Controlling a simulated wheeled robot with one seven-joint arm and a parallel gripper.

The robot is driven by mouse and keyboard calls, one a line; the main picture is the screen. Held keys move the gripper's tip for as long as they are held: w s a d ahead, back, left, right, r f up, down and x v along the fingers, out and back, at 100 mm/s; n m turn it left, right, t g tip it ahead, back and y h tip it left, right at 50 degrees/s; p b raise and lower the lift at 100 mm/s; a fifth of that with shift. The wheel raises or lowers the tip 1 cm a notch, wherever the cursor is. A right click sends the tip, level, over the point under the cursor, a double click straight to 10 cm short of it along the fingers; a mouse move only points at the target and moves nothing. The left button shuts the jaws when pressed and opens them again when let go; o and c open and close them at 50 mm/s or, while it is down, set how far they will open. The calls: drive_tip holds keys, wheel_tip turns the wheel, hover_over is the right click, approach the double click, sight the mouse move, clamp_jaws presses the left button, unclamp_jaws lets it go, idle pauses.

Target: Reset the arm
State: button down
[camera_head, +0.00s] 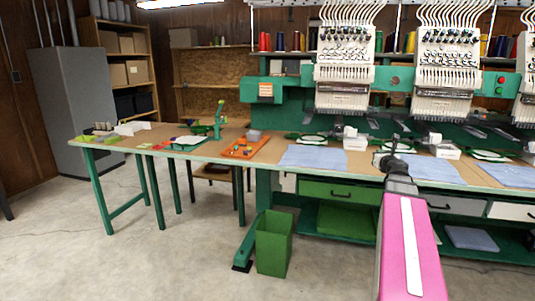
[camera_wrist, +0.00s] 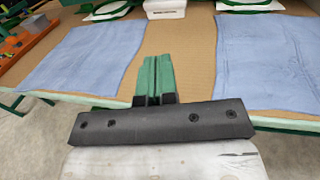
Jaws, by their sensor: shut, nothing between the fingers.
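My gripper (camera_wrist: 157,66) shows in the wrist camera view with its two green fingers pressed together and nothing between them. They point over the brown table top (camera_wrist: 190,75), in the gap between two blue cloths; I cannot tell the height above the table. In the head camera view my pink arm reaches in from the lower right toward the table's front edge, and my fingers are hard to make out there. The left blue cloth (camera_wrist: 85,52) and the right blue cloth (camera_wrist: 268,60) lie flat on either side.
Embroidery machine heads (camera_head: 345,60) stand behind the table. White boxes (camera_head: 354,142) and green hoops lie at the back. An orange tray (camera_head: 245,146) sits left. A green bin (camera_head: 274,243) stands on the floor below the table's front. The floor at left is clear.

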drive_tip(key=s+a+f+n+g+y, duration=0.2)
drive_tip(key=a+f+n+g+y, duration=0.15)
drive_tip(key=a+f+n, duration=0.6)
drive_tip(key=s+a+f+n+g+y, duration=0.2)
drive_tip(key=a+f+n+g, duration=0.2)
drive_tip(key=a+f+n, duration=0.6)
drive_tip(key=s+a+f+n+g+h, duration=0.2)
drive_tip(key=s+a+f+n+g, duration=0.2)
drive_tip(key=s+f+n, duration=0.4)
drive_tip(key=s+a+f+n+g+h, duration=0.2)
drive_tip(key=s+a+f+n+g, duration=0.2)
drive_tip(key=s+f+n+g, duration=0.2)
drive_tip(key=s+f+n, duration=0.2)
drive_tip(key=s+n, duration=0.1)
drive_tip(key=s, duration=0.1)
drive_tip(key=shift+s+a+f, duration=0.2)
drive_tip(key=shift+s+a, duration=0.1)
drive_tip(key=shift+a, duration=0.1)
drive_tip(key=shift+g, duration=0.25)
